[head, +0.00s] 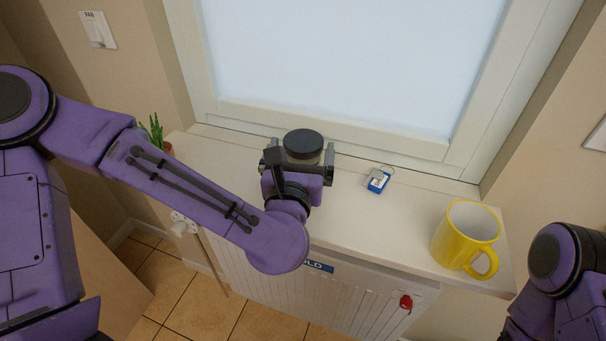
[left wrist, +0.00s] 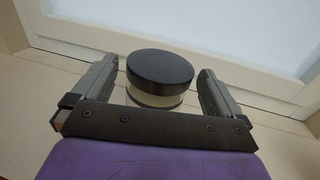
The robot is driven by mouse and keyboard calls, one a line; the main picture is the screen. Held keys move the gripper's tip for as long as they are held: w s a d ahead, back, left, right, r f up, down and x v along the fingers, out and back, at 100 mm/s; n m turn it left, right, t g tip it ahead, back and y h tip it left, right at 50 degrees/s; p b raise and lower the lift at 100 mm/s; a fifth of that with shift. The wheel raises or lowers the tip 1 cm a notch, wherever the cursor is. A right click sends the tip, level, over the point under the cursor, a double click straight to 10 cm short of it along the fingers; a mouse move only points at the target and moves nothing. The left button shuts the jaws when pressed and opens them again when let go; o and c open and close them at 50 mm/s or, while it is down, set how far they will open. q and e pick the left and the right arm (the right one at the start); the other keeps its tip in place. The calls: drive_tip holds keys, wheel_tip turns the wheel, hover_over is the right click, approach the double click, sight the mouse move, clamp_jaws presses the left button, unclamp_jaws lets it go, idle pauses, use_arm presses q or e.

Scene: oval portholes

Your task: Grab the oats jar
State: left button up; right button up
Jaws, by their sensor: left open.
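The oats jar has a black round lid and a pale body; in the head view the jar (head: 303,145) stands on the white windowsill (head: 225,165), close to the window frame. My left gripper (head: 300,158) is at the jar, with its fingers open on either side of it. In the left wrist view the jar (left wrist: 159,80) stands between the two spread fingers of the gripper (left wrist: 158,90), with a gap visible on both sides. The lower part of the jar is hidden by the gripper. My right gripper is not in view; only part of that arm shows at the lower right.
A blue and grey padlock (head: 378,181) lies on the sill to the right of the jar. A yellow mug (head: 466,236) stands near the sill's right end. A green plant (head: 155,133) is at the left end. A radiator (head: 330,299) with a red knob (head: 405,302) is below.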

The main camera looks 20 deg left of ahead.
sight(303, 140)
use_arm(q)
drive_tip(key=w, duration=0.3)
drive_tip(key=shift+a+r+p, duration=0.2)
drive_tip(key=shift+a+p, duration=0.05)
drive_tip(key=shift+p, duration=0.1)
drive_tip(key=shift+s, duration=0.1)
drive_tip(key=c, duration=1.5)
drive_tip(key=shift+c, duration=1.4)
drive_tip(key=shift+r, duration=0.15)
